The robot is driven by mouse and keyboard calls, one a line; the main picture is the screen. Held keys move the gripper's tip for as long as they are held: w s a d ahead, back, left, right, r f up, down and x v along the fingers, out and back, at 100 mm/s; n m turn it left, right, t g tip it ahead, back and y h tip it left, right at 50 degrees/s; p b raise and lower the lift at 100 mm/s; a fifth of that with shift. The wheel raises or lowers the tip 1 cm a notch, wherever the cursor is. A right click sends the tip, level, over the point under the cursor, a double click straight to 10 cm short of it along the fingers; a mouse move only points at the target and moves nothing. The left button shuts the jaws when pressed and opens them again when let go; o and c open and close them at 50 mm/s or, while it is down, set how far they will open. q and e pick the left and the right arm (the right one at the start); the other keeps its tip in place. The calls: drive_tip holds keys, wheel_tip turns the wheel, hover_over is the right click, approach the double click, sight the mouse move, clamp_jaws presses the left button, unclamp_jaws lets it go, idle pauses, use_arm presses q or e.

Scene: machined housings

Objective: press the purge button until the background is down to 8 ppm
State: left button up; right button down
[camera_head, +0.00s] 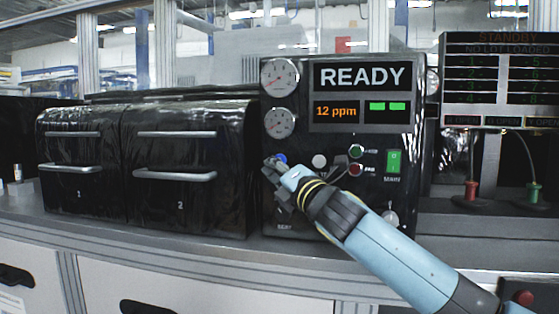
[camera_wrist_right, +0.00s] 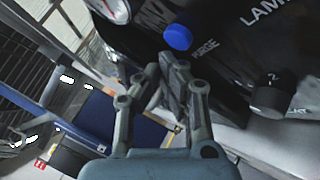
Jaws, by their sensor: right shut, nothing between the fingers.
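The black control panel (camera_head: 340,225) has a display reading READY (camera_head: 362,77) and an orange readout of 12 ppm (camera_head: 336,112). Two green bars show beside the readout. The blue purge button (camera_wrist_right: 177,38) is in the right wrist view, with its PURGE label beside it. In the head view the blue button (camera_head: 281,158) peeks out just past my right fingers. My right gripper (camera_head: 272,168) is shut and empty, close to the button. In the right wrist view its fingertips (camera_wrist_right: 172,70) are a little below the button and appear apart from it. My left gripper is out of view.
Two pressure gauges (camera_head: 279,77) are at the panel's upper left. A white button (camera_head: 319,161), green and red indicators and a green MAIN switch (camera_head: 393,162) are nearby. A black knob (camera_wrist_right: 272,97) is close by. Two handled black chambers (camera_head: 185,150) stand left; a STANDBY screen (camera_head: 498,85) stands right.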

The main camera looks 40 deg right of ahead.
drive_tip(key=shift+s+a+p, duration=0.8)
drive_tip(key=shift+s+a, duration=0.8)
drive_tip(key=shift+a, duration=0.3)
